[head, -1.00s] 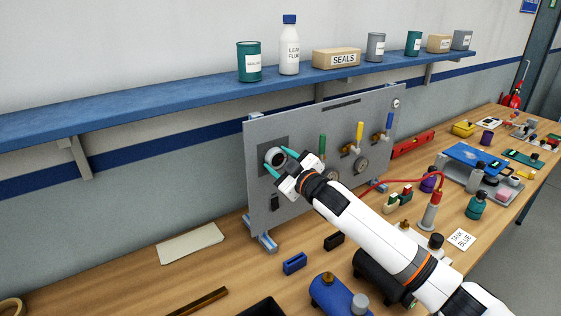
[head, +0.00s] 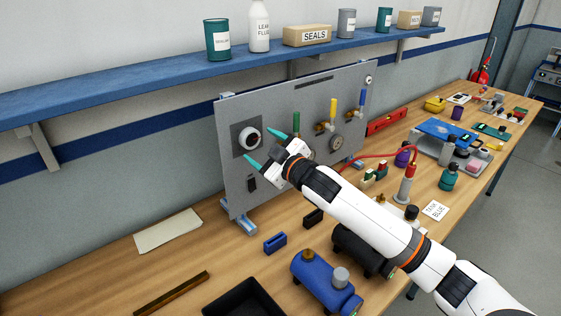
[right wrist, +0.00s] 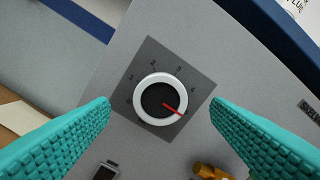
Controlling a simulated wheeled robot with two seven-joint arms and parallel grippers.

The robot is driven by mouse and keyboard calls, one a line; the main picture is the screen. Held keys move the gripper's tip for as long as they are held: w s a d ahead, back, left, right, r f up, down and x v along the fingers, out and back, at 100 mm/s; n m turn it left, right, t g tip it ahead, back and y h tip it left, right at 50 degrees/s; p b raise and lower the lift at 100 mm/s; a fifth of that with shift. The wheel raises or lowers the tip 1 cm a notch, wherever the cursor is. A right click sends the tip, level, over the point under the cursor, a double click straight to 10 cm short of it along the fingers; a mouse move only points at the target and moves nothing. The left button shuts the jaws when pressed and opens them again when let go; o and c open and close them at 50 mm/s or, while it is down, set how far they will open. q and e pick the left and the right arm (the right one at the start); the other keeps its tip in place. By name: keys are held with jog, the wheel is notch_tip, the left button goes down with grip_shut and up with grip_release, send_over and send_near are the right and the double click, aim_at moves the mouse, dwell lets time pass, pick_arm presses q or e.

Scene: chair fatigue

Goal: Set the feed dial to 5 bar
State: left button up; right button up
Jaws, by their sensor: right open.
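The feed dial (head: 249,138) is a round knob with a white rim and dark centre on a dark square plate, on the grey upright panel (head: 285,107). In the right wrist view the dial (right wrist: 161,99) has a red pointer aimed to the lower right, past the small printed numbers along its upper side. The number at the pointer's tip is not readable. My right gripper (head: 264,146) is open, with teal fingers apart in front of the dial and touching nothing visible. In the wrist view its fingers (right wrist: 160,104) stand either side of the dial. My left gripper is out of view.
A black rocker switch (head: 252,185) sits below the dial. A blue shelf (head: 180,78) with containers runs above. A blue tank (head: 322,283) stands on the bench in front.

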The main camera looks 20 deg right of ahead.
jog(key=b+v, duration=0.2)
jog(key=v, duration=0.6)
jog(key=shift+f, duration=0.1)
